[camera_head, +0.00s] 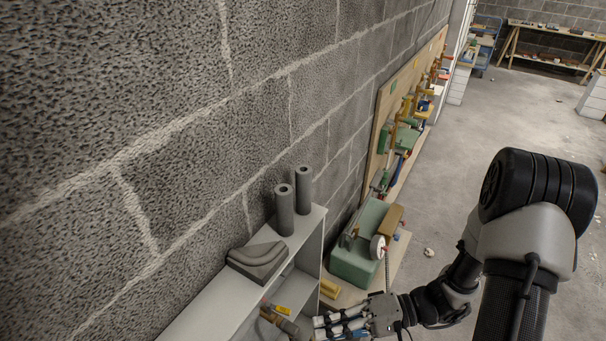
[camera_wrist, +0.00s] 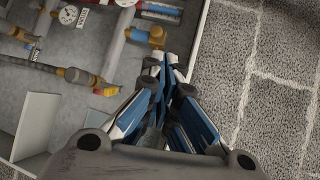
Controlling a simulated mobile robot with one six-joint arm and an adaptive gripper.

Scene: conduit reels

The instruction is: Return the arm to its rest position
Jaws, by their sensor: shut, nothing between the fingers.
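My gripper (camera_head: 322,325) is at the bottom of the head view, beside the front of a grey shelf unit (camera_head: 215,312). In the wrist view my gripper (camera_wrist: 168,62) has its blue and white fingers together at the tips, with nothing between them. My arm reaches in from the lower right and is bent, with its dark joint high at the right. In the wrist view the fingertips overlap pipework in a grey open unit; I cannot tell whether they touch it.
A hose with a yellow-red end (camera_wrist: 104,88) and a gauge (camera_wrist: 69,15) are close left of the fingers. A block wall (camera_wrist: 265,80) stands at right. A green box (camera_head: 357,262) stands beyond; open floor (camera_head: 500,110) lies behind.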

